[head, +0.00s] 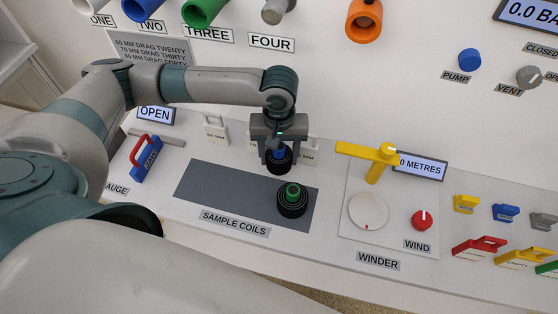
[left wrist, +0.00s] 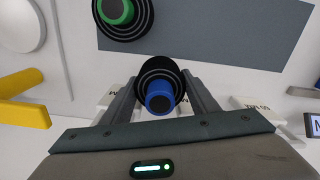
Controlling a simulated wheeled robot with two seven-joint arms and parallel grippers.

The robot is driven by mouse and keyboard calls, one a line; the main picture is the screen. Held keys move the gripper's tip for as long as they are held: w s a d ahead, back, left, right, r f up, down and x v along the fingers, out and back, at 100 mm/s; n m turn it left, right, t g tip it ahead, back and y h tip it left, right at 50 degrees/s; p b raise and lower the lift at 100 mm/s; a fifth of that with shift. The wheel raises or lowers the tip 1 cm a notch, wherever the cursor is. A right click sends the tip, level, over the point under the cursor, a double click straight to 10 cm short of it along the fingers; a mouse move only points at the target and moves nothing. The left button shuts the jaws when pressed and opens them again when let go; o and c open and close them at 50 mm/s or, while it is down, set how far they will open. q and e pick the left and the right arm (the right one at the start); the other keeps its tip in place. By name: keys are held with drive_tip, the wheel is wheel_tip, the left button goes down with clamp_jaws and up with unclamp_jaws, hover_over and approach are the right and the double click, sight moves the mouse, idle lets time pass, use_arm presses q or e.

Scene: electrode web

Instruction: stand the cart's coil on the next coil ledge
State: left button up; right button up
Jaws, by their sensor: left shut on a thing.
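A black coil with a blue core (head: 280,165) is between the fingers of my left gripper (head: 278,148), at the back edge of the grey sample-coils mat (head: 222,190). The left wrist view shows the coil (left wrist: 160,72) end-on between the two fingers, which are shut on it. I cannot tell whether it touches the surface below. Another black coil, with a green core (head: 292,198), stands on the right part of the mat; it also shows in the left wrist view (left wrist: 118,15). I see no cart and no clear coil ledge. My right gripper is not in view.
White weight-like blocks (head: 215,130) stand behind the mat, close to the left gripper. Right of the mat is the winder, with a yellow arm (head: 372,158), white disc (head: 368,211) and red knob (head: 422,220). A blue gauge with a red handle (head: 146,160) stands left. The mat's left part is bare.

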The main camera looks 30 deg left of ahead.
sight(279, 162)
use_arm(q)
drive_tip(key=shift+f, duration=1.6)
drive_tip(key=shift+p, duration=0.3)
drive_tip(key=o, duration=1.3)
drive_tip(key=shift+f, duration=0.15)
wheel_tip(279, 162, up, 11)
drive_tip(key=shift+r+b, duration=0.15)
drive_tip(key=shift+b, duration=0.55)
drive_tip(key=shift+r, duration=0.5)
drive_tip(key=shift+c, duration=0.5)
